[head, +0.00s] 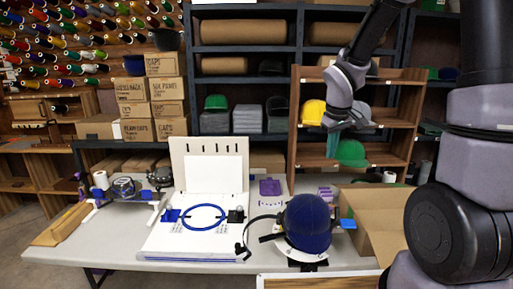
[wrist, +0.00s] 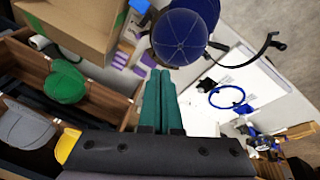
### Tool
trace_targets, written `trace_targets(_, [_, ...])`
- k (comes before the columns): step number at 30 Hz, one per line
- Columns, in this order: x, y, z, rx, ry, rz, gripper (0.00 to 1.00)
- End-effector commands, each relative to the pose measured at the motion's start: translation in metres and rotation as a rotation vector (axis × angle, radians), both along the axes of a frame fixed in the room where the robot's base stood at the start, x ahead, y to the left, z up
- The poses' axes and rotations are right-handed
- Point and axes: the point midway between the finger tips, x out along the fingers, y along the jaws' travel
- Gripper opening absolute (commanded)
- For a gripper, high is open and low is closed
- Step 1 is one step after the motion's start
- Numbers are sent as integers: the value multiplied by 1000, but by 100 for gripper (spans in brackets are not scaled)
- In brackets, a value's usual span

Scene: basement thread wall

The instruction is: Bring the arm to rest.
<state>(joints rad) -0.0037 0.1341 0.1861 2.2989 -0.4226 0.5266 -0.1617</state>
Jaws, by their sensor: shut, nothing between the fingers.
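My arm comes in from the upper right in the head view. My gripper (head: 333,148) hangs in front of the wooden cubby shelf, above the table. In the wrist view its two teal fingers (wrist: 159,78) lie close together, shut with nothing between them. Beyond the fingertips in the wrist view is a navy cap (wrist: 180,38), apart from them. In the head view this navy cap (head: 307,222) sits on a stand on the table, below and left of the gripper.
The wooden cubby shelf (head: 295,135) holds a yellow cap (head: 313,112) and a green cap (head: 351,153) close to my gripper. An open cardboard box (head: 372,212) stands at the table's right. A blue hoop (head: 203,217) lies on a white board. Dark shelving stands behind.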

Motion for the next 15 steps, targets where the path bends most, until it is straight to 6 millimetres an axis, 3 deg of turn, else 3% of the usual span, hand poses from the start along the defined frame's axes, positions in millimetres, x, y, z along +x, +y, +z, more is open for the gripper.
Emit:
trace_targets(1, [-9, -6, 24, 16, -33, -60, 0])
trace_targets(6, [-49, -21, 87, 105, -110, -268, 0])
trace_targets(15, [-135, -27, 165, 359, -222, -567, 0])
